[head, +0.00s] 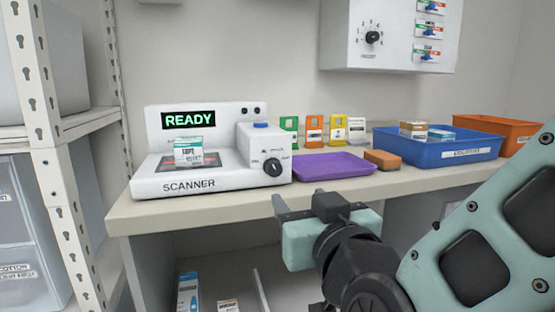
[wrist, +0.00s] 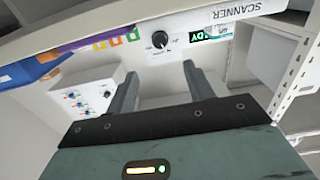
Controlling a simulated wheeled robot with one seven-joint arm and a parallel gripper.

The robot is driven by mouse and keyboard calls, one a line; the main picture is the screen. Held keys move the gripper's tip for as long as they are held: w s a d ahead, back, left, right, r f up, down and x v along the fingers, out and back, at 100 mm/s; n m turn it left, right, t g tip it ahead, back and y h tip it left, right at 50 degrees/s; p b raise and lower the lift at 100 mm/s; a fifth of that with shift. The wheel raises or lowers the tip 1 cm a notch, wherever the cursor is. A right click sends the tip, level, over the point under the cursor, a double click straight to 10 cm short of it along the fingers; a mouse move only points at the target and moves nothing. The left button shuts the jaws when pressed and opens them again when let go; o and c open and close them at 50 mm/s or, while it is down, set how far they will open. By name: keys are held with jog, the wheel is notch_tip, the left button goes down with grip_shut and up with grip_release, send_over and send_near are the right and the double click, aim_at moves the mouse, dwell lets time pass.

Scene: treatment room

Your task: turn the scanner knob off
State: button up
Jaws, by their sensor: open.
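The white scanner (head: 215,183) sits on the counter at the left, its display (head: 188,120) lit with green "READY". Its black knob (head: 272,168) is on the front of the raised right block, with small labels around it that are too small to read surely. The knob also shows in the wrist view (wrist: 160,40), beyond and between my fingers. A small white and teal box (head: 188,152) stands on the scanner's dark plate. My gripper (head: 305,210) is open and empty in front of the counter edge, below and apart from the knob. Both fingers show in the wrist view (wrist: 160,74).
A purple tray (head: 333,166), orange-brown block (head: 382,159) and blue bin (head: 450,152) stand right of the scanner. A wall panel (head: 385,50) carries another black knob (head: 373,37) and several switches. A metal shelf post (head: 55,170) stands at the left. Space before the knob looks clear.

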aim_at(276, 172)
jog(key=p+x, duration=0.2)
jog(key=x, duration=1.1)
jog(key=shift+w+f+p, duration=0.1)
jog(key=shift+w+p, duration=0.1)
jog(key=shift+p, duration=0.2)
jog(key=c, duration=1)
